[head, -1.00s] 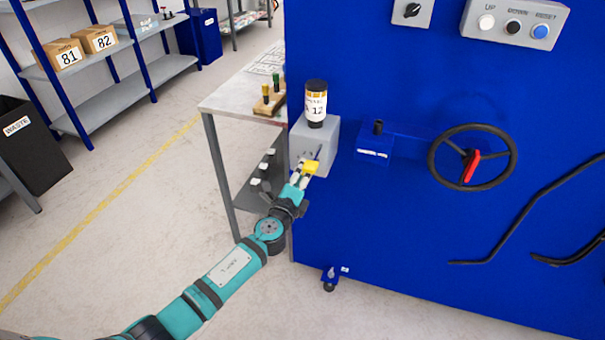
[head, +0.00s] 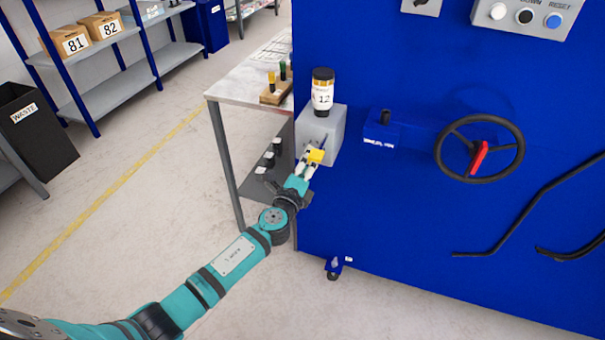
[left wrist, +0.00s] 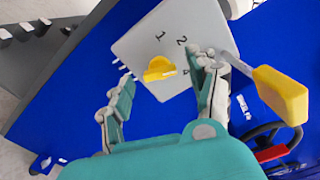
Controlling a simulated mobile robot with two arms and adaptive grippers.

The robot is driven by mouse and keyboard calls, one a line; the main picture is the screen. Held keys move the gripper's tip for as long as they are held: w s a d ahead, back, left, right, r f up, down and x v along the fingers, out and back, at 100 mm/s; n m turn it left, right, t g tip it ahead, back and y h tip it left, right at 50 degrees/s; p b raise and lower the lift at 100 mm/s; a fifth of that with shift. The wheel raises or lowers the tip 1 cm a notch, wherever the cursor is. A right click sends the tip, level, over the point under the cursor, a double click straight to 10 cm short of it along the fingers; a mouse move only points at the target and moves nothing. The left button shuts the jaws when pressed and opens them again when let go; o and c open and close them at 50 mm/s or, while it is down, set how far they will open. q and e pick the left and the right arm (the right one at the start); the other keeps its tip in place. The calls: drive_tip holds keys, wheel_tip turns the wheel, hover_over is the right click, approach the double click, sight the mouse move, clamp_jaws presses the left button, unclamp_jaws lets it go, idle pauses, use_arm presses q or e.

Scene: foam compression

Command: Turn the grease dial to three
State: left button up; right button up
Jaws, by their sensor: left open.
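The yellow grease dial (left wrist: 160,69) sits on the face of a light grey box (left wrist: 140,45), with the numbers 1, 2 and 4 around it. No 3 is visible; the right-hand finger covers part of the face. I cannot tell which number the dial points to. My left gripper (left wrist: 165,68) is open, its fingers on either side of the dial in the wrist view; contact is unclear. In the head view my left gripper (head: 311,162) is at the grey box (head: 322,125), and the dial cannot be made out. My right gripper is not in view.
A yellow-handled lever (left wrist: 280,95) sticks out close beside the right-hand finger; its yellow handle (head: 318,156) overlaps the gripper in the head view. A jar marked 12 (head: 322,92) stands on the box. A black handwheel (head: 479,148) is to the right, a side table (head: 240,88) to the left.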

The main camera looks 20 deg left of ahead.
use_arm(q)
drive_tip(key=s, duration=1.1)
drive_tip(key=shift+s+a, duration=0.2)
drive_tip(key=shift+s, duration=0.05)
